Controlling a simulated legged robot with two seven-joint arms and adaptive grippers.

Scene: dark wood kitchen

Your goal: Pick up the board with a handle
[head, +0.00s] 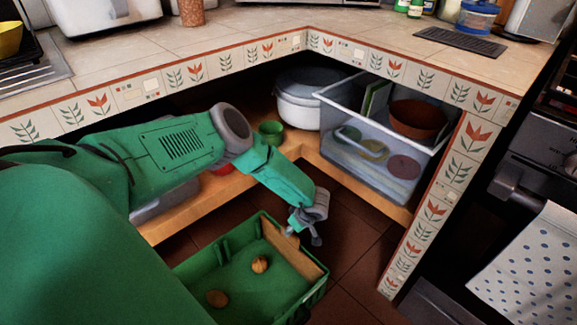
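A tan wooden board (289,250) stands on edge inside the green crate (203,257), along the crate's right end. Its handle cannot be clearly made out. My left gripper (305,235) hangs just above the board's upper edge, with its fingers spread apart. One fingertip is at or very near that edge; I cannot tell whether it touches. No object shows between the fingers. My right gripper is not in view.
Two brown, nut-like items (260,264) lie in the crate. Behind is an open corner shelf with a white pot (302,98), a green cup (270,131) and a clear bin (370,165) holding a brown bowl (416,118). The tiled counter (230,30) overhangs the shelf.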

